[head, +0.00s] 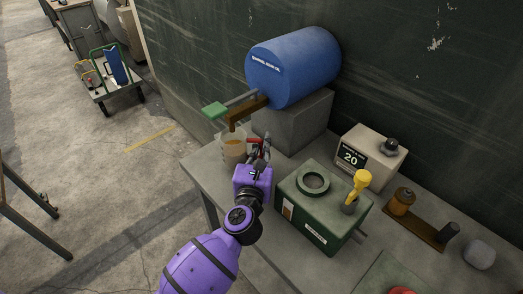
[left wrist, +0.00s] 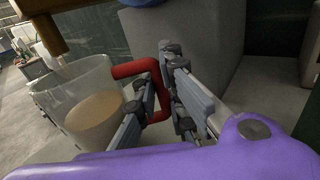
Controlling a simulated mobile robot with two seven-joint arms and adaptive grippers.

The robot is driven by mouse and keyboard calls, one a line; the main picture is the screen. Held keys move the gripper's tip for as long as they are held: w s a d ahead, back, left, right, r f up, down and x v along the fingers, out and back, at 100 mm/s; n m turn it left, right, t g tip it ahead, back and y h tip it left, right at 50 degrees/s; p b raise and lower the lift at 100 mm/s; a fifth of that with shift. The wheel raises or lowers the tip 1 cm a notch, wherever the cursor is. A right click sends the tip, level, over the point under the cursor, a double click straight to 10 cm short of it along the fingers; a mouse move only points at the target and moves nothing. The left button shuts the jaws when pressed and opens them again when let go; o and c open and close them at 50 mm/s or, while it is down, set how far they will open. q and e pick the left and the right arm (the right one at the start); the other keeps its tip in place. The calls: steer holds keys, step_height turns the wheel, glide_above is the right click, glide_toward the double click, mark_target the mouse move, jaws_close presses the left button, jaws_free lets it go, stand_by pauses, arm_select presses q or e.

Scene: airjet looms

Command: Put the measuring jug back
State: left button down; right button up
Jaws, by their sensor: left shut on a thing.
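The measuring jug (head: 233,150) is clear, with amber liquid in it and a red handle. It is at the left end of the grey bench, below the brown tap (head: 238,119) of the blue drum (head: 292,68). My left gripper (head: 258,150) is shut on the red handle, which shows between its fingers in the left wrist view (left wrist: 157,95). The jug (left wrist: 82,100) looks roughly upright there, with the spout just above its rim. Whether the jug's base touches the bench is hard to tell. My right gripper is not in view.
A green box (head: 322,213) with a ring on top and a yellow-topped part stands right of my gripper. A beige unit reading 20 (head: 370,153) is behind it. The drum rests on a grey block (head: 293,121). Open floor (head: 120,200) lies left of the bench.

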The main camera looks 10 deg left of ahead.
arm_select(q)
steer(key=shift+w+f, duration=0.15)
steer(key=shift+f, duration=0.6)
steer(key=shift+f+b, duration=0.15)
steer(key=shift+b, duration=0.15)
steer(key=shift+r, duration=0.2)
steer(key=shift+f, duration=0.25)
steer(key=c, duration=1.9)
jaws_free()
steer(key=shift+o, duration=0.3)
steer(key=shift+r, duration=0.1)
